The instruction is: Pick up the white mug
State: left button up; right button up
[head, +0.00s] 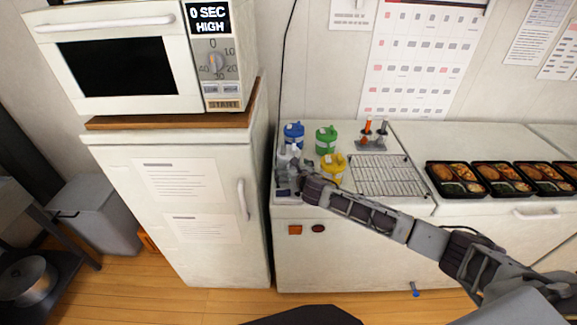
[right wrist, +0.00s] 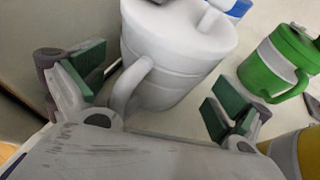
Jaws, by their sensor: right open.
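The white mug (right wrist: 170,55), with a lid and a handle facing me, stands upright in the right wrist view. In the head view it is small and partly covered by my right gripper (head: 289,170) at the left end of the white counter. My right gripper (right wrist: 157,92) is open, with one green-padded finger left of the mug and the other to its right. The handle is between the fingers, and I see a gap on the right side. My left gripper is not in view.
A blue mug (head: 294,134), a green mug (head: 326,139) and a yellow mug (head: 333,166) stand close by. A wire rack (head: 388,176), a stand with orange- and grey-handled tools (head: 371,143) and several bento trays (head: 455,180) are to the right. A white cabinet (head: 180,190) with a microwave is left.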

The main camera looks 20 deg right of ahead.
aim_at(290, 154)
jog(key=shift+w+f, duration=0.25)
jog(key=shift+w, duration=0.3)
jog(key=shift+c, duration=0.3)
jog(key=shift+r, duration=0.1)
jog(key=c, duration=1.4)
jog(key=shift+r, duration=0.1)
jog(key=shift+a+r+p, duration=0.1)
jog(key=shift+r+p, duration=0.25)
jog(key=shift+r, duration=4.55)
